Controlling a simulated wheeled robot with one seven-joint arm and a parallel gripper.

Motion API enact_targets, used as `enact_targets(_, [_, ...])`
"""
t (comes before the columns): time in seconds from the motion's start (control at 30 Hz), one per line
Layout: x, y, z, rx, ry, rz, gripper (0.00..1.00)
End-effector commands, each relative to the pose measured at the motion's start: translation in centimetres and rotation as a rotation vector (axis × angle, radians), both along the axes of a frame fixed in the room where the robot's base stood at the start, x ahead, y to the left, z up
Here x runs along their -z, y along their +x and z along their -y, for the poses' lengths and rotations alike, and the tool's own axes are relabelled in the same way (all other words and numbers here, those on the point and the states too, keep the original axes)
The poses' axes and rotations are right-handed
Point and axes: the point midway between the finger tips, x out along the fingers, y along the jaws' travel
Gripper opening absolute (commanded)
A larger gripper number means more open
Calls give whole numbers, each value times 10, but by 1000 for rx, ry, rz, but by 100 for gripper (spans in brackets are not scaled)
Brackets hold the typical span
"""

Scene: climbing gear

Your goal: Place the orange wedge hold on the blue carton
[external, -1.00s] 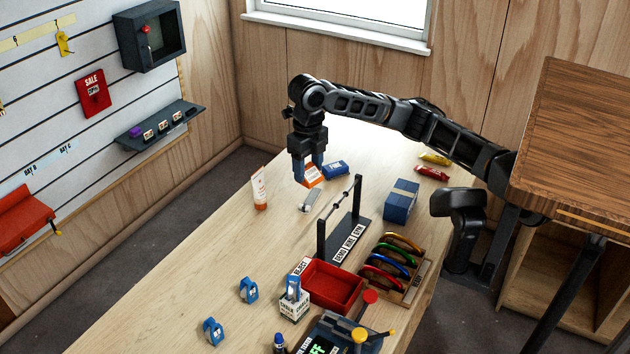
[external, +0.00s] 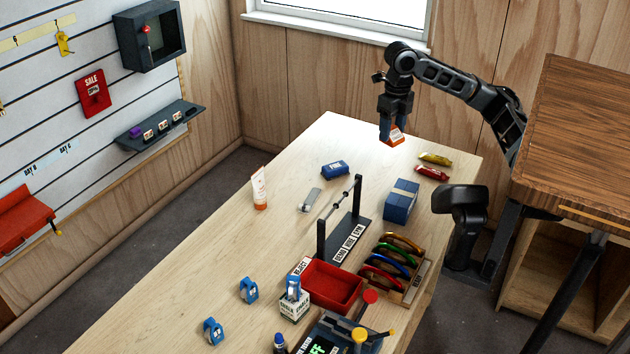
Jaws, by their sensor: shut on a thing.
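The orange wedge hold (external: 396,138) has a pale marking and is held between the fingers of my gripper (external: 391,136). My gripper points down and is shut on it, over the far part of the table; the height above the wood is hard to tell. The blue carton (external: 400,206) is a box with a pale band on top. It stands near the right edge of the table, nearer the camera than my gripper, and nothing rests on it.
Yellow (external: 435,158) and red (external: 431,173) wrapped bars lie between my gripper and the carton, toward the right. A red tray (external: 334,286) is nearer.

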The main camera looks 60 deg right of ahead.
Motion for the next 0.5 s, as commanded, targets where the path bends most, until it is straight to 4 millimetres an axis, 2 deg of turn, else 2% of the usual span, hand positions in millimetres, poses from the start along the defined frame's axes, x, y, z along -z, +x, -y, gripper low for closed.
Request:
enact_targets(0.03, [0,-16,16,15,-1,0,26])
enact_targets(0.2, [1,-66,52,39,-4,-1,26])
enact_targets(0.4, [3,-114,76,60,-9,-5,26])
enact_targets(0.5, [3,-132,82,66,-10,-7,26])
